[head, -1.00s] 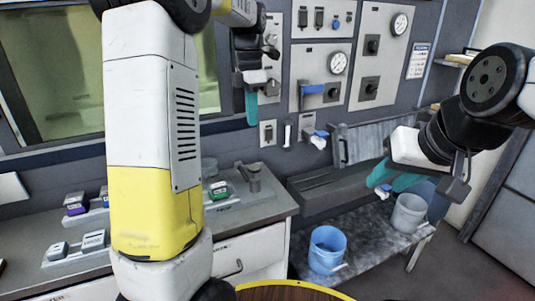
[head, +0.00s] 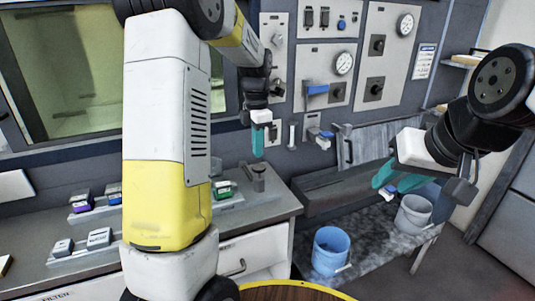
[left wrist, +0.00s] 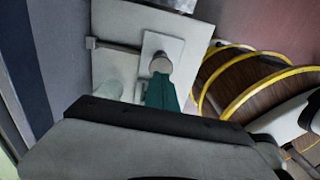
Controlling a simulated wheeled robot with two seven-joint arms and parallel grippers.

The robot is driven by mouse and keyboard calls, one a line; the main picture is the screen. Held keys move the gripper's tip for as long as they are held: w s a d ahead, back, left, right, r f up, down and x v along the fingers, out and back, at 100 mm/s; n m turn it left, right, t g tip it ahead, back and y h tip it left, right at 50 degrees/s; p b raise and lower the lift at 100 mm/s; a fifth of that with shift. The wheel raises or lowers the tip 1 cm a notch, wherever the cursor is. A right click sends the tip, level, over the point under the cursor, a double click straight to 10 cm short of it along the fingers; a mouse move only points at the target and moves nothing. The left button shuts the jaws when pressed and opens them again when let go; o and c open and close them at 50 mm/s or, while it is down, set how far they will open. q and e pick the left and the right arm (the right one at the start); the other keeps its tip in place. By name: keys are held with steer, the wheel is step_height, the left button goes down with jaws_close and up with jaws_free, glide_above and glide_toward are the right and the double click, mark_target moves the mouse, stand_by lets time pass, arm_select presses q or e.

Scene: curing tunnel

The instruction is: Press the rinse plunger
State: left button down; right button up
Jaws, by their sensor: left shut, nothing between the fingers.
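The rinse plunger appears to be the grey upright post with a round cap (head: 258,178) on a small plate at the counter's right end. In the left wrist view its round cap (left wrist: 161,63) shows on a pale square plate. My left gripper (head: 258,148) is shut and empty, pointing down above the post, with a small gap in the head view. In the left wrist view its teal fingertips (left wrist: 160,88) overlap the cap's near edge; I cannot tell contact there. My right gripper (head: 397,180) is open and empty, over the low bench at the right.
A blue bucket (head: 331,250) and a grey bucket (head: 413,214) stand on the low bench. Small labelled blocks (head: 99,238) sit on the counter at left. A panel with gauges (head: 344,64) and levers is behind. A round wooden top (head: 290,292) is in front.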

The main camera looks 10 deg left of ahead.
mark_target(258, 167)
arm_select(q)
steer(key=shift+f, duration=1.85)
steer(key=shift+f, duration=1.45)
steer(key=shift+s, duration=0.1)
